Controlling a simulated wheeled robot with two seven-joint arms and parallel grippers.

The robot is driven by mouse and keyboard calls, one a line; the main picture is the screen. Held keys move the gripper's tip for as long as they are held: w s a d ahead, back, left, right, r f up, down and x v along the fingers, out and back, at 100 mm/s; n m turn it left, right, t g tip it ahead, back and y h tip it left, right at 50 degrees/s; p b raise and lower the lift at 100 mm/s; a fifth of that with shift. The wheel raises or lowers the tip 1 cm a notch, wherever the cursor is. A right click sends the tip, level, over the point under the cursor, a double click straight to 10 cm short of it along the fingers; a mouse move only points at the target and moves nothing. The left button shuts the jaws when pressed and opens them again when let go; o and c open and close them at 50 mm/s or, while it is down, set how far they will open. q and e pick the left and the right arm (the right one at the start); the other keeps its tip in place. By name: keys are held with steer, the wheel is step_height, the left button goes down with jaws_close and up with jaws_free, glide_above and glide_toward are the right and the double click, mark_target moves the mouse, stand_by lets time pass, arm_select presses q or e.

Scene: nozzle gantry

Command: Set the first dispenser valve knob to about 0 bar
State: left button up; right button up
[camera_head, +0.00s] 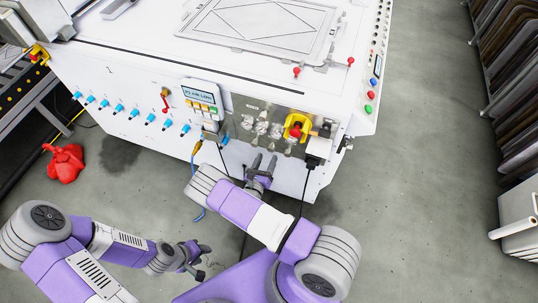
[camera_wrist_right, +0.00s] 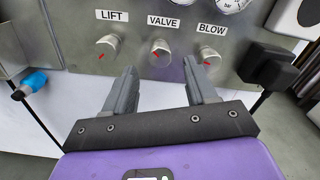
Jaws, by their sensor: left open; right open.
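In the right wrist view a metal panel carries three round silver knobs with red marks. In the head view my right gripper (camera_head: 265,163) is below the panel. My left gripper (camera_head: 203,262) is open and empty, low over the floor.
Two gauges are cut off at the wrist view's top; one (camera_wrist_right: 236,3) reads "bar". A dark block (camera_wrist_right: 269,66) sits right of the knobs. The white machine (camera_head: 130,75) carries a red emergency button (camera_head: 295,131). Cables hang below. Red cloth (camera_head: 65,163) lies on the floor.

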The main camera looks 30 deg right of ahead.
mark_target(270, 151)
steer(key=shift+b+x, duration=0.35)
steer(key=shift+x, duration=1.4)
jaws_close()
